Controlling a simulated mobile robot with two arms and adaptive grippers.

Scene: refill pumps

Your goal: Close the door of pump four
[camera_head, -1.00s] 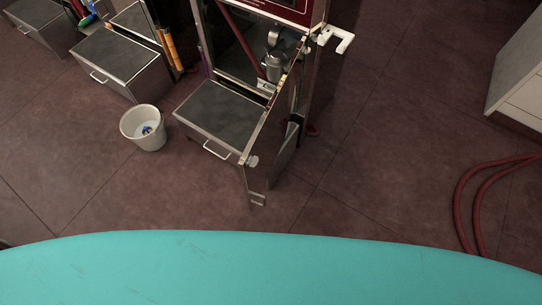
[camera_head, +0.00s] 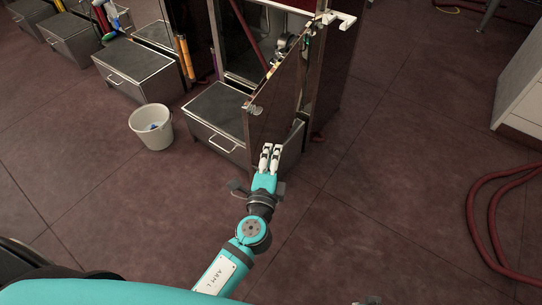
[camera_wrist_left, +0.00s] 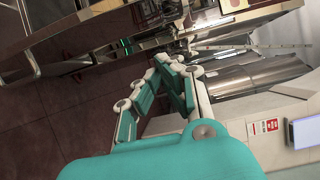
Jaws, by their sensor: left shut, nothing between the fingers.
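The pump cabinet (camera_head: 343,70) stands at the upper middle of the head view; its number is not readable. Its tall metal door (camera_head: 280,90) stands open, swung out from the right side of the cabinet over the grey step box. A small knob (camera_head: 254,109) sits near the door's free edge. My left gripper (camera_head: 270,147) is shut and empty, with its white fingertips at the lower part of the door's outer face; whether they touch is unclear. In the wrist view the gripper (camera_wrist_left: 168,62) points at shiny metal parts.
The grey step box (camera_head: 222,108) with a handle is in front of the cabinet. A white bucket (camera_head: 151,128) stands left of it. More step boxes (camera_head: 134,70) line the upper left. A red hose (camera_head: 472,205) lies at right. The floor (camera_head: 375,190) right of my arm is clear.

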